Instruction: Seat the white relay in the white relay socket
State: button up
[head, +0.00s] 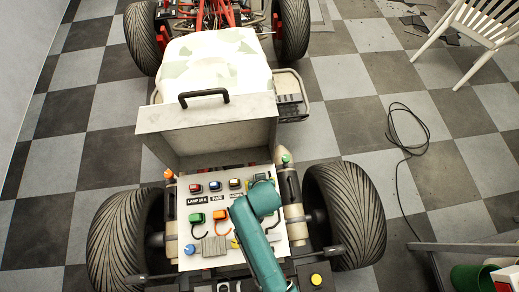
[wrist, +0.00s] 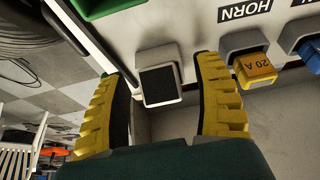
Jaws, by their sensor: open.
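In the wrist view my gripper (wrist: 160,72) is open, with its two yellow ribbed fingers apart. Between them, apart from both, is a pale block with a white-rimmed dark square face (wrist: 158,86). I cannot tell whether it is an empty socket or a seated part. No separate white relay can be made out for certain. In the head view the white panel (head: 178,213) bears coloured parts in sockets, and my teal arm covers its right part and hides my gripper.
A yellow 20 A fuse (wrist: 257,70) and a blue one (wrist: 311,52) sit close right of my gripper. A green part (wrist: 92,6) is at upper left. A raised lid with a black handle (head: 204,96) stands behind the panel. Tyres (head: 345,215) flank it.

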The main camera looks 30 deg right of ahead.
jog(key=c, duration=1.2)
grip_shut()
